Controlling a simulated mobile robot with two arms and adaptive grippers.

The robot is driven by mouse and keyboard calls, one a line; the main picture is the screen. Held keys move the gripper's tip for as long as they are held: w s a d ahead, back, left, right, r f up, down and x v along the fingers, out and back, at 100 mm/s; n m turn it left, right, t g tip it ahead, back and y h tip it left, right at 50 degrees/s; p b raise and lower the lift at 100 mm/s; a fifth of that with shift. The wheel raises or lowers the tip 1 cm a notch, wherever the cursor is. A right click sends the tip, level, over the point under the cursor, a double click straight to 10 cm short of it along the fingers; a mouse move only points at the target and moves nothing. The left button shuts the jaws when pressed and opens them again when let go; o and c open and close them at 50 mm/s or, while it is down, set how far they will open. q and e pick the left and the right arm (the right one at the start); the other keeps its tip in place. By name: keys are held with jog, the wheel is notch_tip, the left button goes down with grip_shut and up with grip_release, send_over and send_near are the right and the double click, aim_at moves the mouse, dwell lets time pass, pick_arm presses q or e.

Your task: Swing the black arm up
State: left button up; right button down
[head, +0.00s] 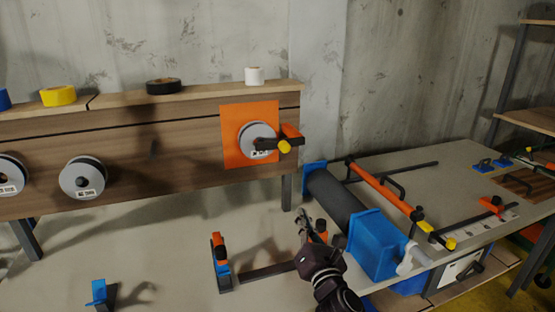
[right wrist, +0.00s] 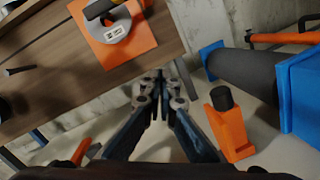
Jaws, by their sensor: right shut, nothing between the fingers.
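A black bar (head: 268,272) lies low on the worktable, running from an orange and blue bracket (head: 219,258) toward my right gripper; I cannot tell for sure that it is the black arm. My right gripper (head: 305,222) is shut and empty above the table, left of the dark roller. It partly hides a second orange bracket, which shows with a black knob in the right wrist view (right wrist: 231,130). In that view the gripper's fingertips (right wrist: 158,82) are together and apart from the bracket. My left gripper is not in view.
A dark roller (head: 336,203) with blue ends stands close right of my gripper. The table is mostly clear at left.

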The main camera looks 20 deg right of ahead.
aim_at(283, 146)
notch_tip(283, 146, up, 5)
jog(key=w+a+n+t+y, duration=0.2)
jog(key=n, duration=0.5)
jog(key=shift+w+a+y, duration=0.25)
jog(key=shift+w+y, duration=0.15)
jog(key=shift+w+r, duration=0.1)
jog(key=w+r+p, duration=0.4)
jog(key=w+r, duration=0.2)
jog(key=w, duration=0.3)
jog(key=shift+w+a+r, duration=0.15)
jog(key=shift+w+r, duration=0.05)
jog(key=shift+w+f, duration=0.1)
